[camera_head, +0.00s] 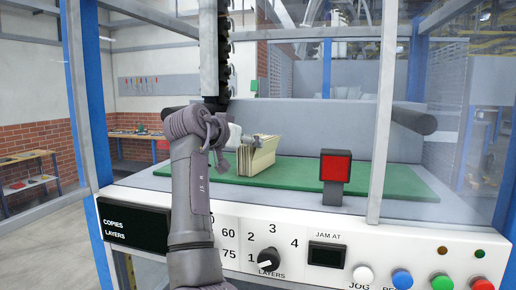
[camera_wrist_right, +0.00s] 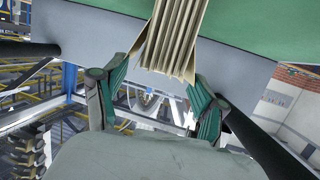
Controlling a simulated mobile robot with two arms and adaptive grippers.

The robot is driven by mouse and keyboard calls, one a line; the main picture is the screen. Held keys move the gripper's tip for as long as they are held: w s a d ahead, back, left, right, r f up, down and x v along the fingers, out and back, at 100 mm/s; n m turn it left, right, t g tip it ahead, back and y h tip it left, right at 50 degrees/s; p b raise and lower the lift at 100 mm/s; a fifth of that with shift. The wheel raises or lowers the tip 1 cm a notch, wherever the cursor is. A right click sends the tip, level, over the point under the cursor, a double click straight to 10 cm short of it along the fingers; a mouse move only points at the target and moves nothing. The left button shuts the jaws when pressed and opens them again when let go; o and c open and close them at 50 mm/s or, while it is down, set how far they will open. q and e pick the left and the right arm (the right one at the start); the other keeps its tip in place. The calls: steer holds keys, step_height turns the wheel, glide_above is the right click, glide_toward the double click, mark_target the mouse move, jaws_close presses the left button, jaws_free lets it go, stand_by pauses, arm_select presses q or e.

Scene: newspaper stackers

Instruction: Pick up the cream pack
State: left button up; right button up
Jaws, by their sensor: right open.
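The cream pack (camera_head: 258,158) stands on edge on the green mat (camera_head: 380,182) inside the machine. It is a bundle of several folded sheets. In the right wrist view the pack (camera_wrist_right: 175,40) comes down from the top, with its near end between the fingertips. My right gripper (camera_head: 250,140) is at the pack's upper left in the head view, partly hidden by my own wrist. In the right wrist view my right gripper (camera_wrist_right: 158,76) is open, one finger on each side of the pack, with gaps visible. My left gripper is out of view.
A red square button on a grey post (camera_head: 335,167) stands right of the pack. A white control panel (camera_head: 300,225) with a knob and coloured buttons runs along the front. Upright frame posts (camera_head: 384,110) bound the opening. The mat right of the pack is mostly clear.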

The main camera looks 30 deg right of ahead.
steer(key=shift+x, duration=1.15)
steer(key=shift+w+d+r+p, duration=0.1)
steer(key=shift+d+p, duration=0.2)
steer(key=shift+p, duration=0.35)
steer(key=shift+w+d+r+p, duration=0.15)
steer(key=shift+d+p, duration=0.2)
steer(key=shift+p, duration=0.25)
steer(key=p+x, duration=0.1)
steer(key=x, duration=0.1)
steer(key=shift+w+d+f+p, duration=0.1)
steer(key=shift+d+f+p, duration=0.15)
steer(key=shift+d+p, duration=0.15)
steer(key=shift+w+d+f, duration=0.2)
steer(key=shift+f, duration=0.05)
steer(key=shift+s+a+r, duration=0.1)
steer(key=shift+a+r, duration=0.05)
steer(key=shift+a, duration=0.1)
steer(key=c, duration=0.5)
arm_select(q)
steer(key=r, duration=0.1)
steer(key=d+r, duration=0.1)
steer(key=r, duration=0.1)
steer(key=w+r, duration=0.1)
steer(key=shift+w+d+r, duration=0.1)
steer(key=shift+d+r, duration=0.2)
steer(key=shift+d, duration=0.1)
arm_select(e)
steer(key=shift+d, duration=0.1)
jaws_close()
